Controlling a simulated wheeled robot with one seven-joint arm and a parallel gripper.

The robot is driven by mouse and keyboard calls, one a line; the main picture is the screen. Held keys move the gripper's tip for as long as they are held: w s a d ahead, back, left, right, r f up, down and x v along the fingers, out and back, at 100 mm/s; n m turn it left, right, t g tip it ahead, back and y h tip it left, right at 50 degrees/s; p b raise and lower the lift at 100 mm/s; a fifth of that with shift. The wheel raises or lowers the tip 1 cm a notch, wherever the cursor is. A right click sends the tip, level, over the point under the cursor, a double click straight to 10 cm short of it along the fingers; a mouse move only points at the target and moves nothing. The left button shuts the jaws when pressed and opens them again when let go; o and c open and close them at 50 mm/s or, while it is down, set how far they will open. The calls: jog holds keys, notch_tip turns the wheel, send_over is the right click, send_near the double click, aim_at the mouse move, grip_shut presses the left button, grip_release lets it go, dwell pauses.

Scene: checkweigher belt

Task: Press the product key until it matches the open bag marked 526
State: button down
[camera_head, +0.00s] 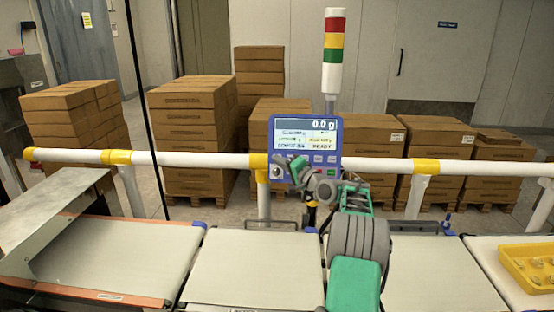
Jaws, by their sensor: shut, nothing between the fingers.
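The blue checkweigher terminal (306,146) stands upright behind the belts, at the middle of the picture. Its screen (307,131) reads 0.0 g at the top and seems to show READY at lower right; the smaller lines are too small to read. A row of keys (318,159) runs under the screen, and my gripper and arm cover part of the panel's lower edge. My gripper (298,168) is shut and empty, its tips at or just in front of the keys; I cannot tell whether they touch. No bag marked 526 can be made out.
A white guard rail (206,159) with yellow joints crosses behind the belts. The centre belt (254,268) is bare. A yellow tray (509,258) with small items sits at right. A metal cover (52,215) overhangs the left belt. Stacked cartons (190,130) stand behind.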

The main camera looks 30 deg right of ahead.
jog(key=shift+w+d, duration=0.1)
jog(key=shift+w+d+f, duration=0.1)
jog(key=shift+w+d, duration=0.05)
jog(key=shift+w, duration=0.05)
jog(key=shift+w+d+f, duration=0.1)
jog(key=shift+w+d, duration=0.1)
jog(key=shift+w, duration=0.1)
dwell(0.8)
jog(key=shift+s, duration=0.1)
jog(key=shift+s+a+r+b, duration=0.25)
jog(key=shift+s+a+b, duration=0.2)
jog(key=shift+s+b, duration=0.1)
jog(key=shift+s+a+r+b, duration=0.2)
jog(key=shift+s+a+b, duration=0.1)
jog(key=shift+s+a, duration=0.3)
jog(key=shift+s+a+r+b, duration=0.25)
jog(key=shift+s+a+b, duration=0.1)
jog(key=shift+s, duration=0.3)
jog(key=shift+s+a+r+b, duration=0.2)
jog(key=shift+s+a+b, duration=0.1)
jog(key=shift+s+a, duration=0.3)
jog(key=shift+d, duration=0.1)
dwell(0.4)
